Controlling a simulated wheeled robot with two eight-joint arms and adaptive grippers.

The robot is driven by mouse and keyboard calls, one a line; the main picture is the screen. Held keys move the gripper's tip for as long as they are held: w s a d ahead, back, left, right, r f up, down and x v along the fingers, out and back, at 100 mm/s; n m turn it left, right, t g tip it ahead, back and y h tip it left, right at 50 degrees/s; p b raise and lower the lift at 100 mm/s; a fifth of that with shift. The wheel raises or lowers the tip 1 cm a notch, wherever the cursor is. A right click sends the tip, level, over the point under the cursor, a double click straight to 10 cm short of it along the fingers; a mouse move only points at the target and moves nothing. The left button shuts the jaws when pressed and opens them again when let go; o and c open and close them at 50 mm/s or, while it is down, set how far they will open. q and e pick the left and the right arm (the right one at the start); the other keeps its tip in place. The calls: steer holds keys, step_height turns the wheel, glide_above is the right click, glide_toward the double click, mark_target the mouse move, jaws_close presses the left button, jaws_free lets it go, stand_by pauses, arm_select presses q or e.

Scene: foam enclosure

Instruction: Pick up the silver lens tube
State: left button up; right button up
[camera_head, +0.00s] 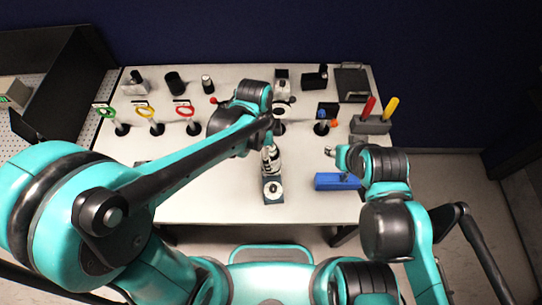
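I cannot single out the silver lens tube with certainty. A small dark cylinder with a paler top (207,84) stands at the back left of the white table (225,195). A silver and black part (271,160) shows below the end of my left arm at the table's middle; it looks like my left gripper, pointing down just behind a dark block with a white disc (273,190). Its fingers are too small to read. My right gripper (331,152) is above the table's right side, near a blue block (335,181); its finger opening is unclear.
Green, yellow and red rings (184,111) stand on posts at the left. A holder (371,124) with red and yellow handles is at the right. Black parts (175,82) line the back. The front left of the table is clear.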

arm_select(q)
steer(key=f, duration=0.2)
steer(key=d+f+b, duration=0.1)
steer(key=f, duration=0.2)
steer(key=shift+w+f, duration=0.15)
steer(key=shift+f, duration=0.05)
steer(key=c, duration=1.4)
